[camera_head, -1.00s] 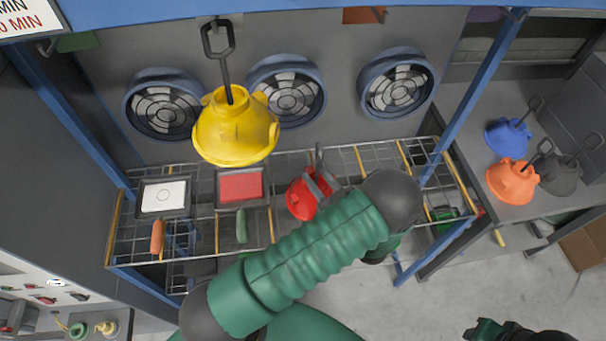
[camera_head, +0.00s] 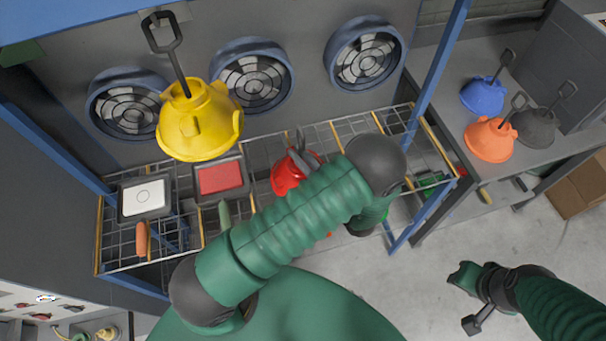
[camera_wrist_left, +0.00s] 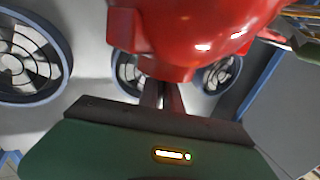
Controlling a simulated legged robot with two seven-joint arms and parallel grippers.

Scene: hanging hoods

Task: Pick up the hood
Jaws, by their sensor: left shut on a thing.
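A red hood (camera_head: 287,178) is at the wire rack, partly hidden behind my left arm. My left gripper (camera_head: 306,158) is at its upper part and shut on it. In the left wrist view the red hood (camera_wrist_left: 205,30) fills the top, with the closed fingers (camera_wrist_left: 162,95) beneath it. I cannot tell whether the hood touches the rack. My right gripper (camera_head: 474,299) is low at the right, over the floor and away from the hood; its jaw opening is unclear.
A yellow hood (camera_head: 200,122) hangs left of the red one. The wire rack (camera_head: 262,150) bears a white-topped tray (camera_head: 144,197) and a red-topped tray (camera_head: 220,179). Blue, orange and dark hoods (camera_head: 484,95) stand on the right bench. A blue post (camera_head: 436,70) rises between rack and bench.

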